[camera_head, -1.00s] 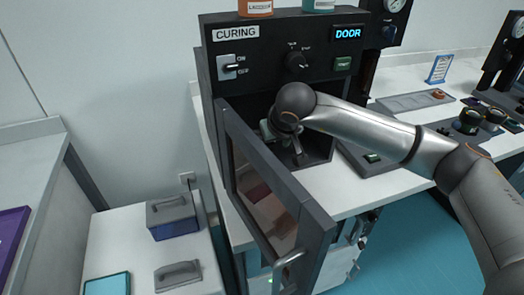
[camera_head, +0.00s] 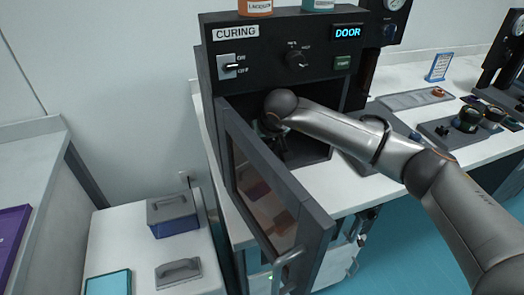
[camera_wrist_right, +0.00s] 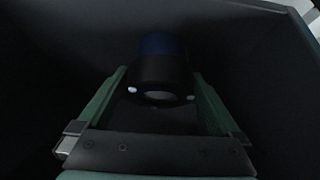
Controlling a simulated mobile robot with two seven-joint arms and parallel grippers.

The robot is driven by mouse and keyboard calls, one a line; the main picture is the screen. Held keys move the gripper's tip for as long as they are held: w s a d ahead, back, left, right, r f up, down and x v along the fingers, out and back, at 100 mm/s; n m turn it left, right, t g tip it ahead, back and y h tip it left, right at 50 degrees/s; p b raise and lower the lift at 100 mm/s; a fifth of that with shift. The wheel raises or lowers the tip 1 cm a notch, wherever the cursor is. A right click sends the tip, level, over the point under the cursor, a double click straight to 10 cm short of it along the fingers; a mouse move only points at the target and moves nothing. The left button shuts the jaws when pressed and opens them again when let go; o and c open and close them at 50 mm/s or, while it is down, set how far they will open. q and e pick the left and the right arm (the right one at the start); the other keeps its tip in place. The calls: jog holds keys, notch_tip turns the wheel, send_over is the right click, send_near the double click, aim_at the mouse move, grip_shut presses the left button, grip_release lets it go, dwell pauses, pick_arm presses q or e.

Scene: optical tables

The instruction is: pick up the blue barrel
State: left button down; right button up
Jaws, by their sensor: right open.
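The blue barrel (camera_wrist_right: 161,45) shows in the right wrist view as a dark cylinder with a blue band and a black end with a pale round face. It is inside the dark curing chamber. My right gripper (camera_wrist_right: 158,88) is open, its two green fingers on either side of the barrel's near end; I cannot tell whether they touch it. In the head view my right arm reaches into the open curing oven (camera_head: 320,148), and its wrist hides the barrel. My left gripper is out of view.
The oven's glass door (camera_head: 268,190) stands open toward me, left of my right arm. The chamber walls are close around the gripper.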

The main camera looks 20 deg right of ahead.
jog(key=shift+c, duration=0.4)
jog(key=shift+r, duration=0.1)
jog(key=c, duration=1.3)
